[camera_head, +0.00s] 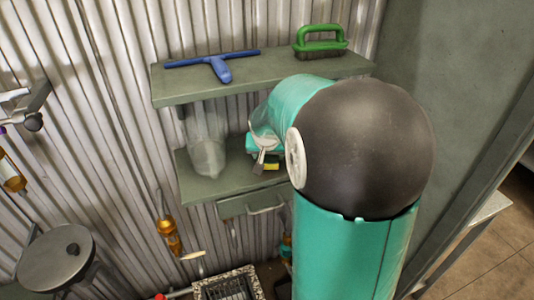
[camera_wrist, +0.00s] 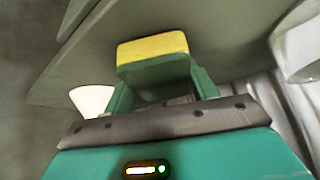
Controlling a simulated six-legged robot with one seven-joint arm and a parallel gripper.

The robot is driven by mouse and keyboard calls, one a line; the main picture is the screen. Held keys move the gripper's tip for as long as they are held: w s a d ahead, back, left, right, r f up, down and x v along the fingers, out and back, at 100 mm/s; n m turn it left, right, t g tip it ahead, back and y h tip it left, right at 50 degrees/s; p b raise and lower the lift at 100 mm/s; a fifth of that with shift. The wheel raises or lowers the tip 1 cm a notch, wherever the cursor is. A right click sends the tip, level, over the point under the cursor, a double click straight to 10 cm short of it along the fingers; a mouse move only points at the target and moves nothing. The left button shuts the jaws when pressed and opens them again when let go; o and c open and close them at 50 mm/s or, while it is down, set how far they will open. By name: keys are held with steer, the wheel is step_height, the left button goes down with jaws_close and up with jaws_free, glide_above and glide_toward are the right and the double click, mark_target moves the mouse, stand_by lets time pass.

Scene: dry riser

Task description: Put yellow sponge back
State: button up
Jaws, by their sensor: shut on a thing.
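The sponge is yellow on one face and green on the other. It sits between the two green fingers of my gripper (camera_wrist: 160,85) in the wrist view, with its yellow face (camera_wrist: 152,47) showing. The fingers are shut on it. In the head view my gripper (camera_head: 262,152) is between the upper shelf (camera_head: 180,89) and the lower shelf (camera_head: 215,184), and a small yellow patch of the sponge (camera_head: 271,166) shows. My arm hides much of the gripper and the right part of the lower shelf. I cannot tell whether the sponge touches the shelf.
A blue squeegee (camera_head: 218,65) and a green-handled brush (camera_head: 320,42) lie on the upper shelf. A translucent container (camera_head: 208,155) stands on the lower shelf, left of my gripper. A drawer (camera_head: 240,206) is below. A grey post (camera_head: 450,90) stands at right.

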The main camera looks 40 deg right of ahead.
steer(key=shift+f, duration=0.2)
steer(key=o, duration=1.3)
steer(key=shift+r, duration=0.1)
steer(key=shift+r, duration=0.25)
steer(key=v, duration=1.1)
steer(key=s+a+n+y, duration=0.1)
steer(key=s+a+n, duration=0.1)
steer(key=s+a, duration=0.3)
steer(key=s+a+n+y, duration=0.1)
steer(key=s+a+n, duration=0.2)
steer(key=s+a, duration=0.3)
steer(key=s+a+n+y, duration=0.1)
steer(key=s+a+n, duration=0.1)
steer(key=s+a, duration=0.3)
steer(key=shift+s+a+f+t+y, duration=0.1)
steer(key=shift+a+t+y, duration=0.1)
steer(key=shift+a, duration=0.9)
steer(key=shift+s+a+f+t+y, duration=0.1)
steer(key=shift+a+t, duration=0.1)
steer(key=shift+a, duration=0.85)
